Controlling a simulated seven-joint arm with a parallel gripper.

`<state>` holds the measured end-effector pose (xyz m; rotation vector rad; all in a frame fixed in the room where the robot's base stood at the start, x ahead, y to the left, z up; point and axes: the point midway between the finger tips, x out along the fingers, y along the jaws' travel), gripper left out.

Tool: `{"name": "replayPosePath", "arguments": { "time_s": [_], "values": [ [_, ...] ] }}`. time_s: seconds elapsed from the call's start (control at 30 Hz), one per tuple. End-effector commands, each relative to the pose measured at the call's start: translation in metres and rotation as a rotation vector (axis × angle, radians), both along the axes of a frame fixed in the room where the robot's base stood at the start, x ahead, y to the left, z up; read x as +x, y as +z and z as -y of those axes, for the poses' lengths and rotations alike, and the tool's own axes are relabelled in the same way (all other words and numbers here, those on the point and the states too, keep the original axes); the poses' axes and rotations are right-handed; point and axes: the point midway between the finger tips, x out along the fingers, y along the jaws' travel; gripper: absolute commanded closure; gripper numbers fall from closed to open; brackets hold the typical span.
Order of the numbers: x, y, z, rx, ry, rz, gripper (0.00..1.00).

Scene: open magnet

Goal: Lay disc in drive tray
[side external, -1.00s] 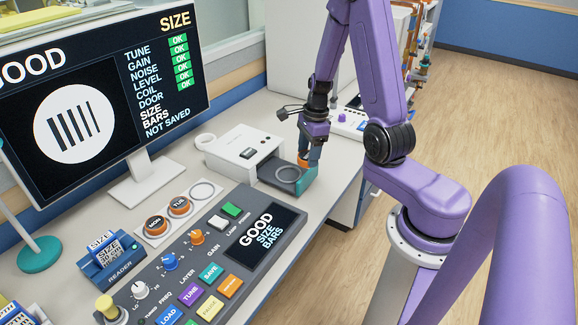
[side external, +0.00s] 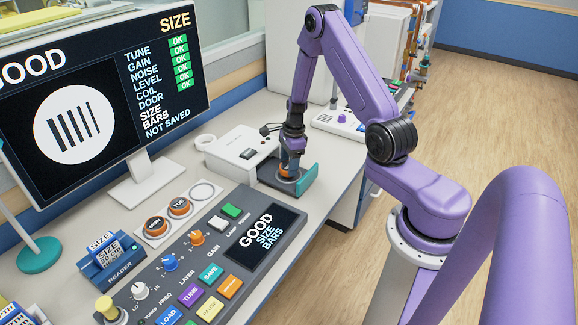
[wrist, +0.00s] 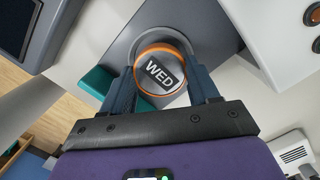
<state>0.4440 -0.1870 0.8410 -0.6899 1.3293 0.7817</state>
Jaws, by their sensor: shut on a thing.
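The disc is orange-rimmed with a dark WED label on its top; it shows in the wrist view (wrist: 162,72) and small in the side view (side external: 288,179). My gripper (side external: 288,170) points down over the open drive tray with its fingers shut on the disc's sides. The drive tray (side external: 268,176) is a dark drawer with a teal front (side external: 307,180), pulled out of the white drive (side external: 240,147). The disc is at the tray's round ring (wrist: 138,40), slightly off its centre in the wrist view. I cannot tell whether it touches the tray.
Discs marked MON (side external: 156,225) and TUE (side external: 180,206) sit in a white holder beside an empty ring (side external: 203,191). The control console (side external: 215,255) lies in front of the drive. A monitor (side external: 100,90) stands at the left. The bench edge is close to the tray's right.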

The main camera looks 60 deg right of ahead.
Motion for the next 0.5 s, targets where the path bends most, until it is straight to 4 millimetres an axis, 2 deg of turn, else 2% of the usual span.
{"name": "replayPosePath", "arguments": {
  "time_s": [0.13,0.5],
  "values": [
    [0.0001,-0.0127,0.0003,-0.001,0.0,0.001,0.71],
    [0.0004,-0.0154,0.0003,-0.001,0.0,0.002,0.71]
  ]
}}
